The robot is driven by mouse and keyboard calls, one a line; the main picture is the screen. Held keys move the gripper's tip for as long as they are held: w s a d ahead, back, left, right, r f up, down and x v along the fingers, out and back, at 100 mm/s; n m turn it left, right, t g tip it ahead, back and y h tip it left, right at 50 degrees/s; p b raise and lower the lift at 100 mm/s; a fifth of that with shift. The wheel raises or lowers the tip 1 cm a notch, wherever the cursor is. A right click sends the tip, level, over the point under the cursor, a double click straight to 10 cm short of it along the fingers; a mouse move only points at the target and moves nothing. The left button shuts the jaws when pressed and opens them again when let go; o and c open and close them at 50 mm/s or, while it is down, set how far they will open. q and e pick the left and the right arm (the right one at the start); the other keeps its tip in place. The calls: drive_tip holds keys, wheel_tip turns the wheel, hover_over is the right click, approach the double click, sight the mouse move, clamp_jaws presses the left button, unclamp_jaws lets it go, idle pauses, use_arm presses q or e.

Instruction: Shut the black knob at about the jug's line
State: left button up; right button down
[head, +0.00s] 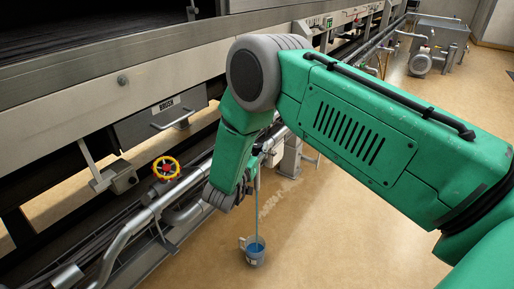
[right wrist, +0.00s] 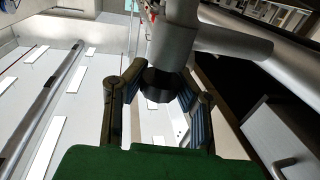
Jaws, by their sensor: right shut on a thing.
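The jug (head: 254,257) stands on the floor below the pipework in the head view, with blue liquid in it. A thin blue stream (head: 257,205) falls into it from above. The jug's line is too small to make out. The black knob (right wrist: 157,86) sits under a grey pipe fitting in the right wrist view. My right gripper (right wrist: 160,92) has its fingers on both sides of the knob and is shut on it. In the head view the right gripper (head: 222,197) is beside the pipes, and my arm hides the knob. My left gripper is out of view.
Silver pipes (head: 135,225) run along the machine's front (head: 75,85). A pump unit (head: 425,55) stands at the far right. The tan floor (head: 340,235) around the jug is clear.

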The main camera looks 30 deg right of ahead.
drive_tip(key=m+g+h, duration=0.1)
drive_tip(key=g, duration=0.1)
drive_tip(key=m+g+h+b, duration=0.1)
drive_tip(key=m+g, duration=0.1)
drive_tip(key=shift+s+a+f+g, duration=0.1)
drive_tip(key=shift+f+g, duration=0.2)
drive_tip(key=shift+f, duration=0.05)
drive_tip(key=shift+m+g+h+b, duration=0.3)
drive_tip(key=shift+m+g+b, duration=0.55)
drive_tip(key=shift+g, duration=0.35)
drive_tip(key=shift+r+m+g, duration=0.1)
drive_tip(key=shift+m+g, duration=0.15)
drive_tip(key=shift+g, duration=0.05)
drive_tip(key=c, duration=1.2)
unclamp_jaws()
drive_tip(key=shift+r, duration=0.1)
drive_tip(key=shift+r, duration=0.1)
drive_tip(key=shift+r, duration=0.35)
wheel_tip(320, 180, up, 9)
